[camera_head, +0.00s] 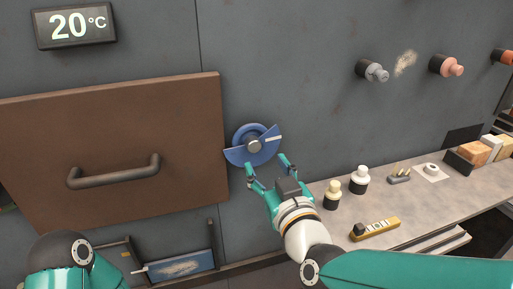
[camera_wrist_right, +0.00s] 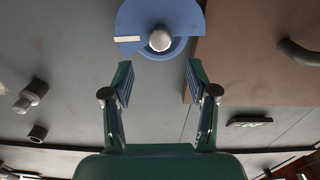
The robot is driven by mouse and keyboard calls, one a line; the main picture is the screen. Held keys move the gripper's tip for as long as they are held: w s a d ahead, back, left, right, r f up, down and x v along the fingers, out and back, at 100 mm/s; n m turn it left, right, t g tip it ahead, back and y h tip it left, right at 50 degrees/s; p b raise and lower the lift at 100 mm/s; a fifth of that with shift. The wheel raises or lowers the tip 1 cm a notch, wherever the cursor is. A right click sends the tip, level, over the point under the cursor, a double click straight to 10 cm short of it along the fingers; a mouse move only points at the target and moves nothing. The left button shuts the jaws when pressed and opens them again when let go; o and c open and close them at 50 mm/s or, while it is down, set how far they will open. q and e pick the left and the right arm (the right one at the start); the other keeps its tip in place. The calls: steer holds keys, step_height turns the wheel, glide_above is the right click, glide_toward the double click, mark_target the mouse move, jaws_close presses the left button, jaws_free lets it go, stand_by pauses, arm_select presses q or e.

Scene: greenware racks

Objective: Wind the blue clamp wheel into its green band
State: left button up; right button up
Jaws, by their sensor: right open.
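The blue clamp wheel (camera_head: 252,146) sits on the grey wall just right of the brown door. It has a pale round hub and a white bar, which points right and slightly up in the head view. In the right wrist view the wheel (camera_wrist_right: 180,18) is at the top, partly cut off, with the white bar left of the hub. No green band can be made out on or around it. My right gripper (camera_head: 267,164) is open and empty, just below the wheel. In the wrist view its fingers (camera_wrist_right: 159,75) are spread, apart from the wheel. My left gripper is out of view.
The brown door (camera_head: 110,130) with a dark handle (camera_head: 115,172) is close on the left. A display (camera_head: 74,26) reads 20°C. Several knobs protrude from the wall at right, including a grey one (camera_head: 374,71).

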mark_target(255, 146)
steer(key=x, duration=0.7)
steer(key=shift+w+f+p, duration=0.1)
steer(key=shift+w+p, duration=0.15)
steer(key=shift+p, duration=0.15)
steer(key=shift+c, duration=0.3)
jaws_close()
